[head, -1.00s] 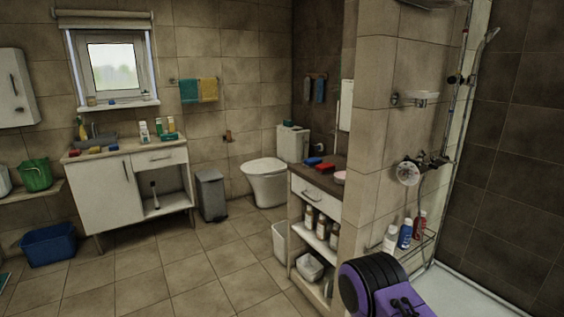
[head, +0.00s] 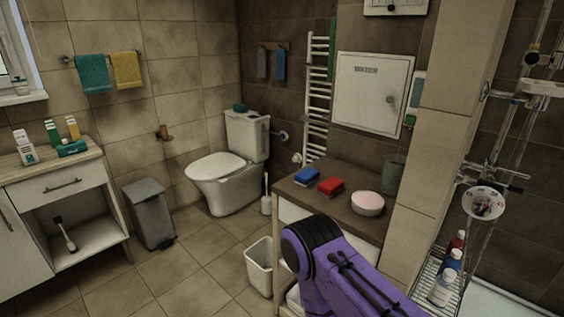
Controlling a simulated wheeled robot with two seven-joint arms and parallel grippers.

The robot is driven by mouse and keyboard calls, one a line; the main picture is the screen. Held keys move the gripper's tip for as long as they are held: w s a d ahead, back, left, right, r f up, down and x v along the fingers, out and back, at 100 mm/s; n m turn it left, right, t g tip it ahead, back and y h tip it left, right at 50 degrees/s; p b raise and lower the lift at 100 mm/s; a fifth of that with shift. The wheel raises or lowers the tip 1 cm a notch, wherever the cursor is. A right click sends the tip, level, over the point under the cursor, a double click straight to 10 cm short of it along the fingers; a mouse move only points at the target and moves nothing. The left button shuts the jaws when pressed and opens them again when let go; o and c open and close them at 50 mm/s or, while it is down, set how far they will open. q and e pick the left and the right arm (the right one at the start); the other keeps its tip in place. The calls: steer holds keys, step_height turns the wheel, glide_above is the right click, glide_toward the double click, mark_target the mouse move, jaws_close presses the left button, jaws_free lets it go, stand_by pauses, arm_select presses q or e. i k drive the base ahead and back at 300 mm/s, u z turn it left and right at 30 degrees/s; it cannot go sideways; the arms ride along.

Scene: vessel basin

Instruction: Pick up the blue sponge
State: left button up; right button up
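A blue sponge (head: 306,176) lies on the dark brown top of the counter (head: 345,206), near its left end. A red sponge (head: 330,186) lies just right of it. Neither gripper shows in the head view.
A white bin (head: 259,268) stands on the floor left of the counter. The toilet (head: 222,180) and a grey pedal bin (head: 148,215) stand behind and left. A tiled wall edge (head: 433,150) bounds the counter on the right. Floor between the bins is clear.

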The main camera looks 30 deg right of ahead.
mark_target(307, 177)
steer(key=i, duration=0.65)
steer(key=z, duration=2.35)
